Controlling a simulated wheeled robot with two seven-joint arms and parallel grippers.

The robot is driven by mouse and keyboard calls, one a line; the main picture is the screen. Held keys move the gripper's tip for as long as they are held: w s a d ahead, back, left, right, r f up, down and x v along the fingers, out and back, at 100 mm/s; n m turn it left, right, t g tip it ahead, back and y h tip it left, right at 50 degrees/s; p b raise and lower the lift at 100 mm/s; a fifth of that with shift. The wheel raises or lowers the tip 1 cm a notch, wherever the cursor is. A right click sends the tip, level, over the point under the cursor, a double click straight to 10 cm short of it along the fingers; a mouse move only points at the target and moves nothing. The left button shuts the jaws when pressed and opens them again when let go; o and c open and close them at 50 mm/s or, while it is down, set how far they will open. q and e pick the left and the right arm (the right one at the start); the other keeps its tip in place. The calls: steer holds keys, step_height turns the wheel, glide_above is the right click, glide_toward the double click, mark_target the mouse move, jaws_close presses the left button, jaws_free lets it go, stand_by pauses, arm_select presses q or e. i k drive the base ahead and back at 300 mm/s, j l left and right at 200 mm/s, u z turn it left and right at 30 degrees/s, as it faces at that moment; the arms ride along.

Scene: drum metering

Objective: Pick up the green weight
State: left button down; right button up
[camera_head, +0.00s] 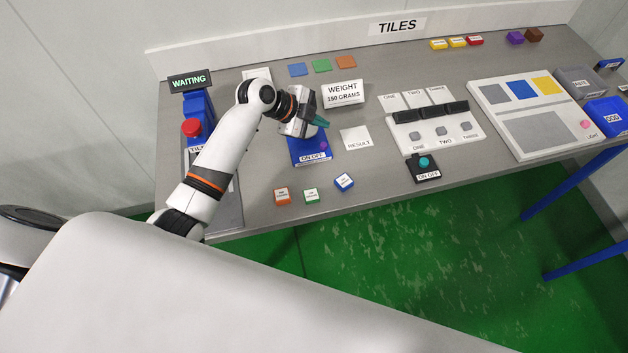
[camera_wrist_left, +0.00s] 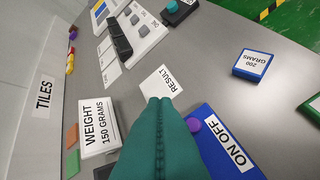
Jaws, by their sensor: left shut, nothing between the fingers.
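The green weight (camera_head: 311,195) is a small block with a white label on top, near the front edge of the grey table. It stands between an orange weight (camera_head: 282,197) and a blue weight (camera_head: 344,182); the blue one reads 200 grams in the left wrist view (camera_wrist_left: 253,65). A green-edged block, cut off, shows at that view's right edge (camera_wrist_left: 313,106). My left gripper (camera_head: 321,122) has teal fingers, shut and empty, over the blue on/off device (camera_head: 309,150), behind and apart from the green weight. My right gripper is not in view.
A "WEIGHT 150 GRAMS" sign (camera_head: 343,94) and a "RESULT" card (camera_head: 356,139) are near my left gripper. Blue, green and orange tiles (camera_head: 322,65) lie at the back. A black on/off box (camera_head: 423,168) stands right of the weights. Bare table surrounds the weights.

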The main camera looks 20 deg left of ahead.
mark_target(311, 195)
steer(key=l+u, duration=0.35)
steer(key=l, duration=0.5)
steer(key=l+u, duration=0.35)
steer(key=l, duration=0.5)
